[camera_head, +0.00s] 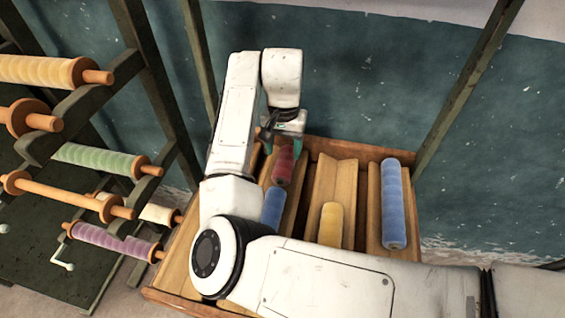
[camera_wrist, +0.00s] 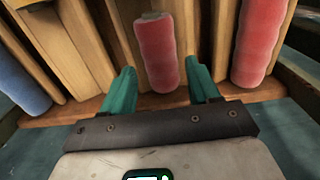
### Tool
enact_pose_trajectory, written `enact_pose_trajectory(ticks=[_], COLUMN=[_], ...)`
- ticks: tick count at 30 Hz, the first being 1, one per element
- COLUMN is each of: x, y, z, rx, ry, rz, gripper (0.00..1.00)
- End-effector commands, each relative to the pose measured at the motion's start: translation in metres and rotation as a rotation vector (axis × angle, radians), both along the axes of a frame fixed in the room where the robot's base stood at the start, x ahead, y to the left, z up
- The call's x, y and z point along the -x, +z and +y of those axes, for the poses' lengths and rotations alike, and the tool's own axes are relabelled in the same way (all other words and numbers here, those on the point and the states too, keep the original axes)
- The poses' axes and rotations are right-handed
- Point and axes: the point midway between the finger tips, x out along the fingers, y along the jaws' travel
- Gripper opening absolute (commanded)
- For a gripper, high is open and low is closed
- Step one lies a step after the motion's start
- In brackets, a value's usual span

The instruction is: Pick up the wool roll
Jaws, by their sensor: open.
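A short red wool roll (camera_head: 283,165) lies in a wooden trough below my gripper (camera_head: 290,136) in the head view. In the wrist view the same red roll (camera_wrist: 157,55) lies between the two teal fingers of my gripper (camera_wrist: 163,72). The fingers are open, one on each side of the roll's near end. Gaps show on both sides, so they do not appear to touch it. A second, longer red roll (camera_wrist: 261,40) lies to the right in the wrist view. My arm hides part of the tray in the head view.
The wooden tray (camera_head: 372,152) has several troughs. A blue roll (camera_head: 272,208), a yellow roll (camera_head: 331,225) and a long blue roll (camera_head: 394,205) lie in it. A rack of spools (camera_head: 95,160) stands left. A dark post (camera_head: 470,80) rises right; the teal wall (camera_head: 385,80) is behind.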

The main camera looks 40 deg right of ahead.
Motion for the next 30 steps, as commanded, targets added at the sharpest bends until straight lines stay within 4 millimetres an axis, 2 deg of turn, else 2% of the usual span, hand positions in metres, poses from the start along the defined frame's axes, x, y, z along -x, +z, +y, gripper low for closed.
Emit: enact_pose_trajectory(ticks=[5, 15, 23, 30], x=[0.0, -0.004, -0.004, -0.004], y=[-0.01, -0.053, -0.058, -0.058], z=[-0.001, -0.005, -0.006, -0.006], rx=[0.0, -0.002, 0.001, 0.0], ry=[0.0, 0.0, -0.001, -0.001], rz=[0.002, 0.001, -0.001, 0.0], gripper=[0.61, 0.61, 0.61, 0.41])
